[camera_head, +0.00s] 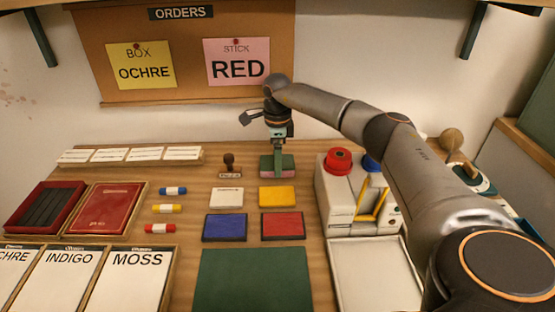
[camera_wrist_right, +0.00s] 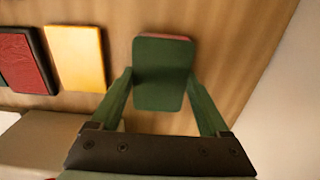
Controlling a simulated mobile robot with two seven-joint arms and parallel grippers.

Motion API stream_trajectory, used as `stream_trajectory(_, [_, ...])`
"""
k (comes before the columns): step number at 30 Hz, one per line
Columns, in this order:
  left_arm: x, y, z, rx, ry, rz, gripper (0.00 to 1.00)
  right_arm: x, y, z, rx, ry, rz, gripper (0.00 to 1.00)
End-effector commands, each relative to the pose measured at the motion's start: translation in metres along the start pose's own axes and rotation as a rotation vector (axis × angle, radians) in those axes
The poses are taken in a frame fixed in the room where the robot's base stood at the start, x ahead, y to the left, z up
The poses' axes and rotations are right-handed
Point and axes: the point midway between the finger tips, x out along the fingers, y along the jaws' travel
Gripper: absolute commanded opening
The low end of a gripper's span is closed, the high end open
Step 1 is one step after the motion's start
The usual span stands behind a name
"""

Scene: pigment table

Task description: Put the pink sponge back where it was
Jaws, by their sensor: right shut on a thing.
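The pink sponge (camera_head: 278,174) has a green top with a pink layer below. In the head view it is at the back middle of the wooden table, right of a small dark stamp. My right gripper (camera_head: 278,158) points down and is shut on it. In the right wrist view the sponge (camera_wrist_right: 161,85) sits between the two green fingers of the gripper (camera_wrist_right: 160,78), its pink edge showing at the far end. I cannot tell whether its underside touches the table. My left gripper is not in view.
The stamp (camera_head: 231,166) stands close on the left. White (camera_head: 227,197), yellow (camera_head: 277,196), blue (camera_head: 225,227) and red (camera_head: 283,226) pads lie in front, with a green mat (camera_head: 254,280) nearer. A white holder (camera_head: 336,200) with a red-topped item (camera_head: 338,160) stands to the right.

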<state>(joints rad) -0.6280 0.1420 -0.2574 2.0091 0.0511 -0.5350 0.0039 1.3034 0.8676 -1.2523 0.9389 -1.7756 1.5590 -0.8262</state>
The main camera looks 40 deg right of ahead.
Motion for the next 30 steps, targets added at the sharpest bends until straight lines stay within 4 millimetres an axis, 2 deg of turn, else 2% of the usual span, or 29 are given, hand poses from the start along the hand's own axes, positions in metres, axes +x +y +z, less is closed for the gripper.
stream_trajectory(3, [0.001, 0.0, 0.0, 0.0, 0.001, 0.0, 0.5, 0.003, 0.0, 0.0, 0.0, 0.0, 0.0, 0.35])
stream_trajectory(4, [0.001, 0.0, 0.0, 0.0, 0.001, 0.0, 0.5, 0.003, 0.0, 0.0, 0.0, 0.0, 0.0, 0.8])
stream_trajectory(9, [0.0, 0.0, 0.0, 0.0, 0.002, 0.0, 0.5, 0.003, 0.0, 0.0, 0.0, 0.0, 0.0, 0.99])
stream_trajectory(16, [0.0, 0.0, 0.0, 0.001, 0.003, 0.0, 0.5, 0.002, 0.0, 0.0, 0.001, 0.0, 0.0, 1.0])
stream_trajectory(20, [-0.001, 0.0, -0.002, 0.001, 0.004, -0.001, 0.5, -0.006, -0.001, 0.0, 0.001, -0.002, -0.002, 1.0])
stream_trajectory(23, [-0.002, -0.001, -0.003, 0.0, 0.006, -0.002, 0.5, -0.022, -0.001, 0.0, 0.001, -0.003, -0.003, 1.0])
stream_trajectory(30, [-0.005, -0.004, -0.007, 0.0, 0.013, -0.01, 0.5, -0.076, -0.001, 0.001, 0.001, -0.004, -0.005, 1.0])
